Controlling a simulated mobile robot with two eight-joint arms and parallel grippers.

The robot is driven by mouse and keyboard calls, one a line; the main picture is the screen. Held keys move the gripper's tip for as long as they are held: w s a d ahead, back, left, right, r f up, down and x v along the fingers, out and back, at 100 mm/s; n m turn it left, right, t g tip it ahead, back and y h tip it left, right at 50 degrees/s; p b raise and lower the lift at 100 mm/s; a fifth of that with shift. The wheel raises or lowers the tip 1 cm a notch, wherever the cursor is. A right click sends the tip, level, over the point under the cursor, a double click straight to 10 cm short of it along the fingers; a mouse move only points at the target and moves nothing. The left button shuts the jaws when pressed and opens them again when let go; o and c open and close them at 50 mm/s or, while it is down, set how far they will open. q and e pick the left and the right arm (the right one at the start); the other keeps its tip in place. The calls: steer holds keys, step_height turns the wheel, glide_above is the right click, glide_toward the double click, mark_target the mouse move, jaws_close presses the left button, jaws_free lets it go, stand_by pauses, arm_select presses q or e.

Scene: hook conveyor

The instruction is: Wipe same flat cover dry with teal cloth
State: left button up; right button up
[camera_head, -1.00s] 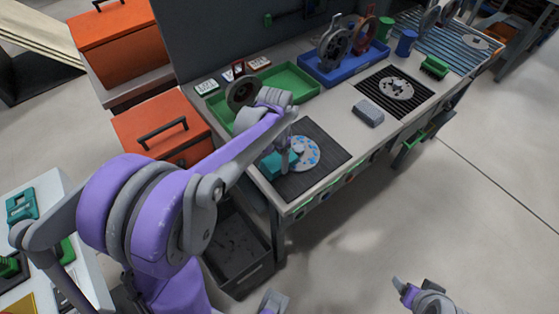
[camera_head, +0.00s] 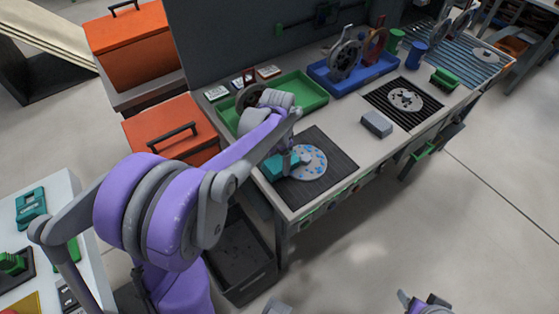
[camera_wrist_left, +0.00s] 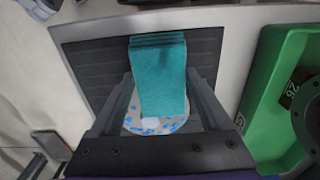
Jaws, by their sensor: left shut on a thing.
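The flat cover (camera_head: 312,160) is a pale round disc with blue wet-looking spots, lying on a dark ribbed mat (camera_head: 325,188) on the bench. My left gripper (camera_head: 291,160) is shut on the teal cloth (camera_head: 279,166) at the left edge of the cover. In the left wrist view the folded cloth (camera_wrist_left: 158,75) stands between the fingers and hides much of the cover (camera_wrist_left: 136,124); blue spots show around it. I cannot tell whether the cloth touches the cover. My right gripper (camera_head: 424,301) is partly in view at the bottom edge, away from the bench; its jaw state is unclear.
A green tray (camera_head: 312,100) lies behind the mat, with a blue tray (camera_head: 352,78) of upright discs beyond. A grey block (camera_head: 377,124) sits right of the mat. Another disc (camera_head: 405,99) lies on a dark grate. A dark bin (camera_head: 240,262) stands below the bench.

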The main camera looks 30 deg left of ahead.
arm_select(q)
steer(key=shift+d+r+p, duration=0.1)
steer(key=shift+r+p, duration=1.3)
steer(key=shift+r, duration=1.35)
steer(key=shift+f, duration=0.1)
arm_select(e)
steer(key=r, duration=0.2)
steer(key=w+r, duration=0.1)
steer(key=shift+r, duration=0.4)
